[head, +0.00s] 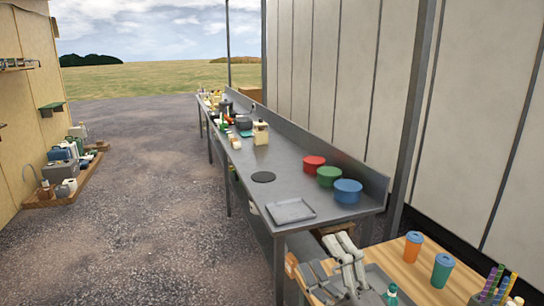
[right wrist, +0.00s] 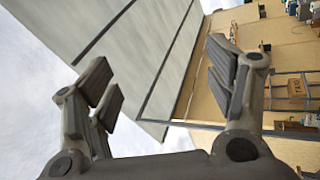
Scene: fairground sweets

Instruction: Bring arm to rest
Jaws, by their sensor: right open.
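My right gripper (head: 335,272) shows at the bottom of the head view, in front of the near end of the steel counter and over the left part of the wooden table. In the right wrist view its two fingers (right wrist: 160,78) stand wide apart with nothing between them. Behind them are sky, pale wall panels and a tan wall. My left gripper is not in the head view.
The steel counter (head: 300,190) holds red (head: 314,164), green (head: 328,176) and blue (head: 347,191) bowls and a square grey tray (head: 290,211). Orange (head: 412,246) and teal (head: 442,270) cups stand on the wooden table (head: 405,272). The gravel at left is open.

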